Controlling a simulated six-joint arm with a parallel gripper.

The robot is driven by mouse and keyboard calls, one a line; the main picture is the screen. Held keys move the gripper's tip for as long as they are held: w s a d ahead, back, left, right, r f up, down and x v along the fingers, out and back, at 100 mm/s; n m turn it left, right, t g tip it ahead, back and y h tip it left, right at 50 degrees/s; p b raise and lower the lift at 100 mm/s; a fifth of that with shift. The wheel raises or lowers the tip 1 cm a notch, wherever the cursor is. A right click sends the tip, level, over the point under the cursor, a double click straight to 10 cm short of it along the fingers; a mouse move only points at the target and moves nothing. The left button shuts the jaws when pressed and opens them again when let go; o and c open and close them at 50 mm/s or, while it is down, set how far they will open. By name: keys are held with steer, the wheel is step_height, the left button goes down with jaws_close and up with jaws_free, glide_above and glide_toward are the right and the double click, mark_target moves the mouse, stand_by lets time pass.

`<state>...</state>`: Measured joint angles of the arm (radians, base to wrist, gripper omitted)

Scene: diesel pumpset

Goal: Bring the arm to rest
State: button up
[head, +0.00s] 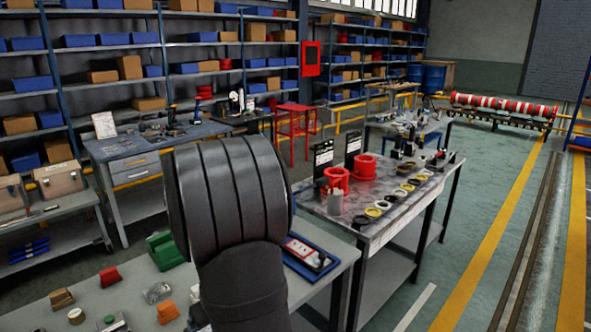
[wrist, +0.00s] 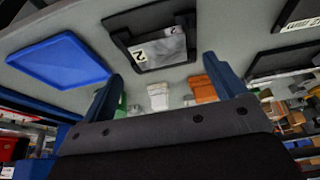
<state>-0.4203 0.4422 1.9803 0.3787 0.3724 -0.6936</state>
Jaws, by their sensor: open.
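My gripper (wrist: 163,80) shows in the wrist view as two blue fingers set wide apart. It is open, and nothing is held between the fingers. Beyond the fingertips lie a white part (wrist: 158,96) and an orange-brown block (wrist: 202,89) on a grey surface; they appear apart from the fingers. In the head view my dark arm fills the middle foreground, and the gripper itself cannot be made out there.
A grey bench (head: 87,285) holds a red block (head: 109,276), a green bin (head: 165,250) and a blue tray (head: 309,257). A second bench (head: 385,213) carries red containers and rings. The wrist view shows a blue tray (wrist: 60,62) and a black holder (wrist: 119,37). The right floor aisle is clear.

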steer(key=shift+x, duration=2.25)
steer(key=shift+r, duration=0.1)
